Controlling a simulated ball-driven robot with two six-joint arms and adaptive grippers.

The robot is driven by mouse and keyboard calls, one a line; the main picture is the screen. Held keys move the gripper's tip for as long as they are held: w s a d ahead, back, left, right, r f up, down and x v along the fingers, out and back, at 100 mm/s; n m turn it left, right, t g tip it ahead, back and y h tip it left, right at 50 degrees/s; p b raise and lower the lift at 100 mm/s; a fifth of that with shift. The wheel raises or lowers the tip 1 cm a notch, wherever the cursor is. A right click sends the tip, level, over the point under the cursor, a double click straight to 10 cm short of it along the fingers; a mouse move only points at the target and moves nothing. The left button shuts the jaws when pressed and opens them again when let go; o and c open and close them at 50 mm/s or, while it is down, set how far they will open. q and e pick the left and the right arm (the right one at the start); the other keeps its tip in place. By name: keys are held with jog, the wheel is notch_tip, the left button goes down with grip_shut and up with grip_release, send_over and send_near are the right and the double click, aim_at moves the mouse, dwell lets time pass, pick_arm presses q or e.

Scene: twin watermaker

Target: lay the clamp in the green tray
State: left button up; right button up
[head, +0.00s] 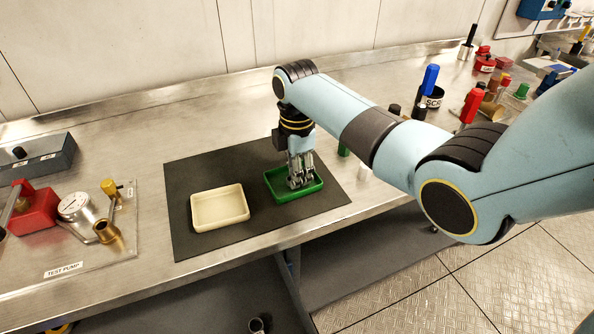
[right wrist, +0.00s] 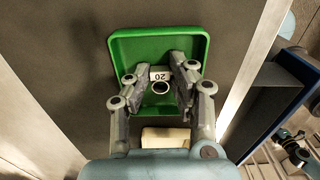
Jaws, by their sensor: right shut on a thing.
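The green tray (head: 281,198) lies on the dark mat, and it fills the upper middle of the right wrist view (right wrist: 190,42). My right gripper (head: 299,181) points down into this tray, its fingertips inside the rim. In the right wrist view its fingers (right wrist: 161,80) are shut on the clamp (right wrist: 160,75), a small piece with a pale face marked 20 and a dark round opening. The clamp is over the tray floor; I cannot tell whether it touches it. In the head view the fingers hide the clamp. My left gripper is not in view.
A cream tray (head: 219,208) lies left of the green one on the dark mat (head: 190,247). A test pump with a red block (head: 35,208) stands at the far left. Bottles and tools, one with a blue top (head: 429,78), stand at the right. The bench's front edge is close.

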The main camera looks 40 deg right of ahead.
jog(key=shift+f, duration=0.1)
jog(key=o, duration=0.9)
notch_tip(320, 180, up, 12)
jog(key=shift+r, duration=0.2)
jog(key=shift+f, duration=0.1)
